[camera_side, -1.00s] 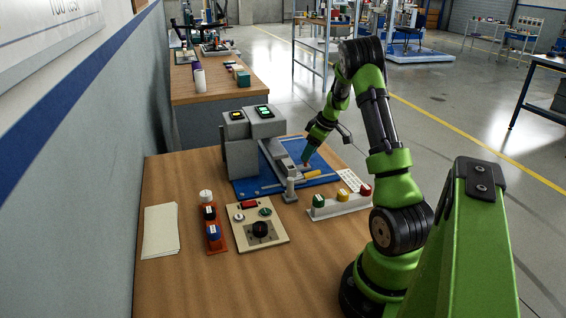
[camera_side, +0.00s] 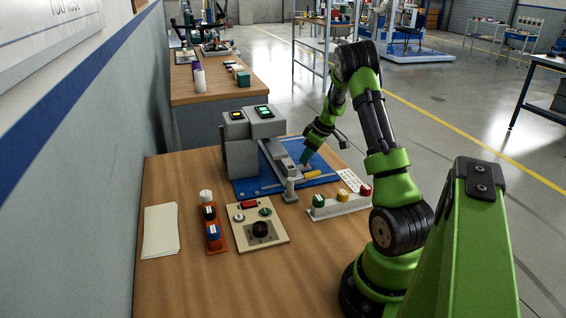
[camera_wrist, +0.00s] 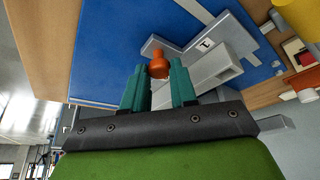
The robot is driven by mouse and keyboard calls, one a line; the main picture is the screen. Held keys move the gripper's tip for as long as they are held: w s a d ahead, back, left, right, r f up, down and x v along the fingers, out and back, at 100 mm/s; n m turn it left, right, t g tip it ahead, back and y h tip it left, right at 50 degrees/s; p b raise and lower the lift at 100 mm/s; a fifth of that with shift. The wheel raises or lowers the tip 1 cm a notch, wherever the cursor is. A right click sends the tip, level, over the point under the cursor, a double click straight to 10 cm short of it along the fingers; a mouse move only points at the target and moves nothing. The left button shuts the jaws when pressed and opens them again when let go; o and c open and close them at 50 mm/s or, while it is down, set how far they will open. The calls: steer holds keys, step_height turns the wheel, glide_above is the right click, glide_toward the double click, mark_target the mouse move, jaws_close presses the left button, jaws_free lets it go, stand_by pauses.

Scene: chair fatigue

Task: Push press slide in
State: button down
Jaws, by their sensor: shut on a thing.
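The grey press (camera_side: 252,140) stands on a blue base plate (camera_side: 247,187) at the back of the table. Its grey slide (camera_side: 278,157) runs out of the press toward the front right. In the wrist view the slide (camera_wrist: 205,68) carries an orange knob (camera_wrist: 158,66) at its end. My gripper (camera_side: 304,162) is low over this end of the slide. In the wrist view its teal fingers (camera_wrist: 160,80) stand on either side of the knob, shut on it. The fingers hide part of the slide's end.
A grey post (camera_side: 290,190) stands close in front of the slide, near a yellow bar (camera_side: 312,174). A white block with coloured knobs (camera_side: 340,203), a control panel (camera_side: 257,222), a red rack (camera_side: 211,228) and papers (camera_side: 160,230) lie nearer the front.

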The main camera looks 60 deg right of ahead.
steer(key=shift+w+a, duration=1.75)
steer(key=c, duration=0.9)
jaws_free()
steer(key=shift+s, duration=0.1)
steer(key=shift+d, duration=0.1)
steer(key=shift+s+r, duration=0.1)
steer(key=shift+r, duration=0.15)
steer(key=v, duration=1.6)
steer(key=shift+r, duration=0.2)
